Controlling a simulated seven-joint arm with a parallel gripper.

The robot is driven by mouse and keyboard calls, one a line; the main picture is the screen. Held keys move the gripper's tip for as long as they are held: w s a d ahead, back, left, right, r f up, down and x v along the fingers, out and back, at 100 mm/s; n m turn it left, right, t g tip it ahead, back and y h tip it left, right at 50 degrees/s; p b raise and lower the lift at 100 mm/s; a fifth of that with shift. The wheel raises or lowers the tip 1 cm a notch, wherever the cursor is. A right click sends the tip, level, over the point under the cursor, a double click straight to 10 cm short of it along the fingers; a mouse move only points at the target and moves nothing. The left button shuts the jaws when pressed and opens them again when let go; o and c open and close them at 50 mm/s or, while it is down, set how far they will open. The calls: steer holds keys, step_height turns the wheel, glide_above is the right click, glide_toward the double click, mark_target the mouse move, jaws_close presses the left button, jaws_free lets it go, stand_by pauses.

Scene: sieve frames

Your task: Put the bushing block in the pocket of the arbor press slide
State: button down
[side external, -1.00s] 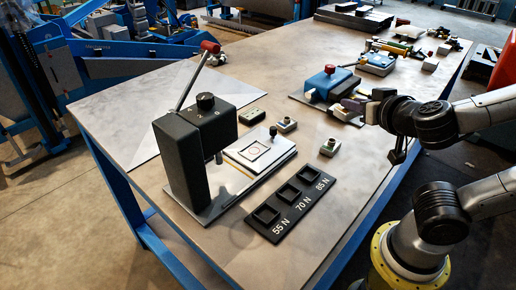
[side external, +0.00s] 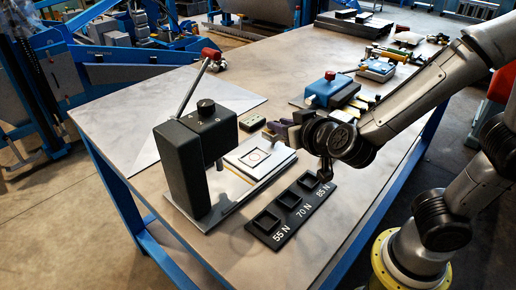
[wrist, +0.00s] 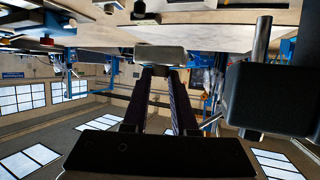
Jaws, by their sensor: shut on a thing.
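My gripper (side external: 279,131) is left of my wrist in the side view, beside the press slide's far right edge. In the wrist view its two dark fingers (wrist: 162,72) are shut on a light grey block (wrist: 160,54), apparently the bushing block. The block is mostly hidden by the gripper in the side view. The arbor press (side external: 180,168) is black, with a knob on top and a red-tipped lever. Its light slide plate (side external: 270,171) lies right of the ram, with a square outline and a circle marking the pocket (side external: 253,156). The pocket looks empty.
A black tray (side external: 263,236) with three square recesses marked 55 N, 70 N and 85 N lies in front of the slide. A blue device with a red knob (side external: 332,90) stands farther back. The press head (wrist: 270,95) is close on the right in the wrist view.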

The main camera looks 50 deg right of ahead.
glide_above(258, 162)
steer(key=f, duration=0.6)
steer(key=shift+d, duration=0.2)
steer(key=shift+w+f, duration=0.15)
steer(key=shift+f, duration=1.6)
steer(key=shift+f, duration=0.2)
steer(key=c, duration=0.7)
jaws_free()
steer(key=shift+r, duration=0.1)
